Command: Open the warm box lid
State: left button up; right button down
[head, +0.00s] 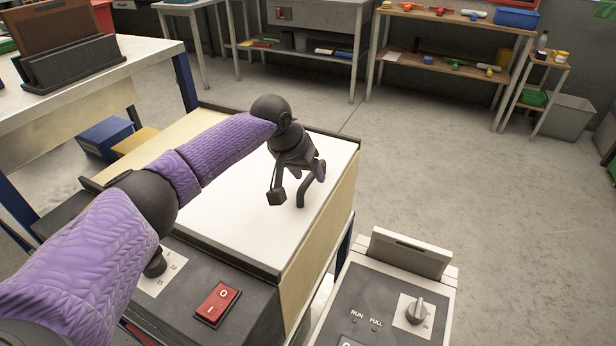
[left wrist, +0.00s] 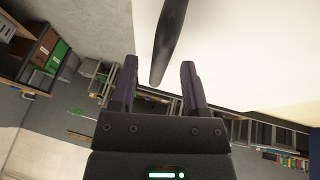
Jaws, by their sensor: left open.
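The warm box has a white lid (head: 250,215) with dark edging, and the lid looks shut. A dark curved handle (head: 301,192) stands on the lid toward its right side. My left arm reaches over the box from the left. My left gripper (head: 319,171) is open above the lid, beside the handle. In the left wrist view the dark bar of the handle (left wrist: 171,38) runs down between the two fingers of my left gripper (left wrist: 159,68). There are gaps on both sides, so the fingers do not grip it. My right gripper is not in view.
A red rocker switch (head: 217,302) is on the box's front panel. A grey unit with a knob (head: 417,311) stands right of the box. A table (head: 150,62) is at the left; shelves (head: 450,70) stand at the back. The floor (head: 440,170) at the right is clear.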

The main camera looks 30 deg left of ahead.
pick_arm(q)
grip_shut()
dwell(1.0)
dwell(0.4)
